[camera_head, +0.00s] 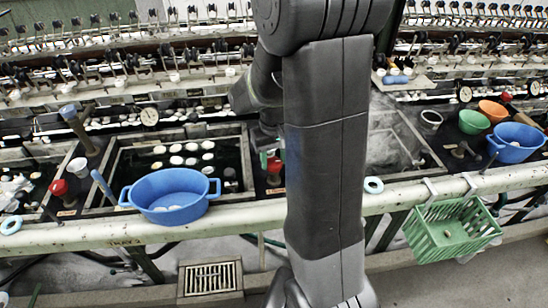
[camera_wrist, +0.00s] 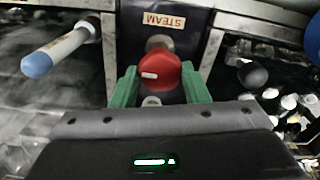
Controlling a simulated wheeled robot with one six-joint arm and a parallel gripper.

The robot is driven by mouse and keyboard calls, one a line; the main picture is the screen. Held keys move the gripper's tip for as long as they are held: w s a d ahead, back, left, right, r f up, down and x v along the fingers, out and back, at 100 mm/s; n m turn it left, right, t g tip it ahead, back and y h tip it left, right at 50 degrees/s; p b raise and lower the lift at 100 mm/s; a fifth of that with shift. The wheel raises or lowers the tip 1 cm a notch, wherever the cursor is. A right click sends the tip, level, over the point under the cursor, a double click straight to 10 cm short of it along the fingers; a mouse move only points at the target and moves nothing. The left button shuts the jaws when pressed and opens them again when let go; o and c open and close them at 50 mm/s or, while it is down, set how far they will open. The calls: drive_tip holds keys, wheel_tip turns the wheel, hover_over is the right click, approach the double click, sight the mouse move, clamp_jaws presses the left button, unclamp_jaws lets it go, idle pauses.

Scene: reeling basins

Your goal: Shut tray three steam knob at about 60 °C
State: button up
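The red steam knob (camera_wrist: 160,72) has a white pointer mark, which lies level and toward its left side in the wrist view. A STEAM label (camera_wrist: 164,21) is just beyond it. My gripper (camera_wrist: 159,82) has its two green fingers on either side of the knob, seemingly against both sides. In the head view my gripper (camera_head: 269,160) is at the right edge of the middle basin (camera_head: 228,137), and my arm hides part of it. A round dial gauge (camera_head: 149,116) stands behind the basin; its reading is too small to make out. The front rail (camera_head: 100,238) carries a tray number.
A blue tub (camera_head: 171,198) sits at the middle basin's front edge. Another red knob (camera_head: 59,188) is to the left. A blue-ended rod (camera_wrist: 60,50) is left of the knob in the wrist view, and a black ball knob (camera_wrist: 252,75) is right. A green basket (camera_head: 452,230) hangs from the rail.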

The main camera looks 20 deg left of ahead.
drive_tip(key=c, duration=0.4)
drive_tip(key=m, duration=0.4)
drive_tip(key=shift+m, duration=2.5)
drive_tip(key=o, duration=0.9)
drive_tip(key=shift+o, duration=0.2)
